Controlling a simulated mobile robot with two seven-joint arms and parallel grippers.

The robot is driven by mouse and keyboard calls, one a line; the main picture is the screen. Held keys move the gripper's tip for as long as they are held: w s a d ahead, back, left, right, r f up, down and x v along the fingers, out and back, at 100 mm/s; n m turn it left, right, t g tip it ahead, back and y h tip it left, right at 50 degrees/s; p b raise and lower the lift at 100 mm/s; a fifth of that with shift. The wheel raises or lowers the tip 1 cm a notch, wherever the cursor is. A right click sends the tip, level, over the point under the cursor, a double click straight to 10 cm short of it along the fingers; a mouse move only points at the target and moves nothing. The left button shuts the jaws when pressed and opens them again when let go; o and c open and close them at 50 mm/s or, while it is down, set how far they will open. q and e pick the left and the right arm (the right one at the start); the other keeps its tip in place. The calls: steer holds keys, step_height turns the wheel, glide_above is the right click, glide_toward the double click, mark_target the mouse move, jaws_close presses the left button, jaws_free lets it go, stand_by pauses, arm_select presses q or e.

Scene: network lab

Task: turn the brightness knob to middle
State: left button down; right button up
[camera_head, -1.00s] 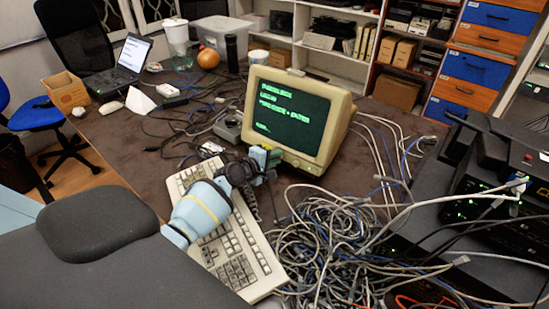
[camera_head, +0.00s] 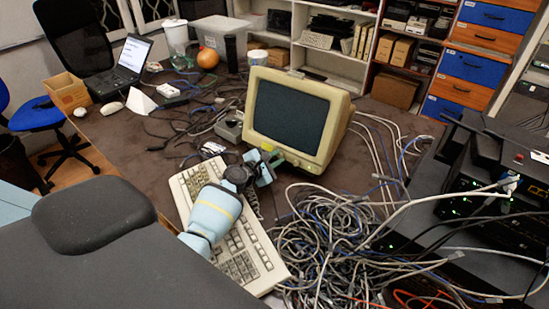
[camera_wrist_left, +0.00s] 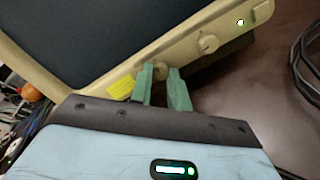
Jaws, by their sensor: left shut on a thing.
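The beige monitor (camera_head: 338,131) stands on the table with its screen (camera_head: 288,115) dark. Its lower bezel in the left wrist view (camera_wrist_left: 125,82) carries a small round knob (camera_wrist_left: 160,70) beside a yellow label (camera_wrist_left: 121,88), and a second knob (camera_wrist_left: 208,43) farther right. My left gripper (camera_head: 275,158) is at the lower bezel. In the left wrist view its green fingers (camera_wrist_left: 162,80) are shut on the first knob, one on each side, partly hiding it. No brightness marking can be read. My right gripper is not in view.
A beige keyboard (camera_head: 245,255) lies under my left arm. A large tangle of cables (camera_head: 325,235) covers the table right of it. A grey box (camera_head: 230,127) stands left of the monitor. Black network equipment (camera_head: 490,200) is at the right.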

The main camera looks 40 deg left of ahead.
arm_select(q)
steer(key=shift+n, duration=0.3)
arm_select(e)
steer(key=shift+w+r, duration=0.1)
arm_select(q)
steer(key=c, duration=1.3)
jaws_free()
steer(key=shift+s, duration=0.15)
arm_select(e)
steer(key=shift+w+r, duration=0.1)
arm_select(q)
steer(key=shift+s+r, duration=0.15)
steer(key=shift+s, duration=0.15)
steer(key=p+v, duration=0.2)
steer(key=v, duration=0.3)
steer(key=shift+s+r, duration=0.15)
steer(key=shift+r, duration=0.05)
steer(key=shift+s+a, duration=0.1)
steer(key=shift+s, duration=0.65)
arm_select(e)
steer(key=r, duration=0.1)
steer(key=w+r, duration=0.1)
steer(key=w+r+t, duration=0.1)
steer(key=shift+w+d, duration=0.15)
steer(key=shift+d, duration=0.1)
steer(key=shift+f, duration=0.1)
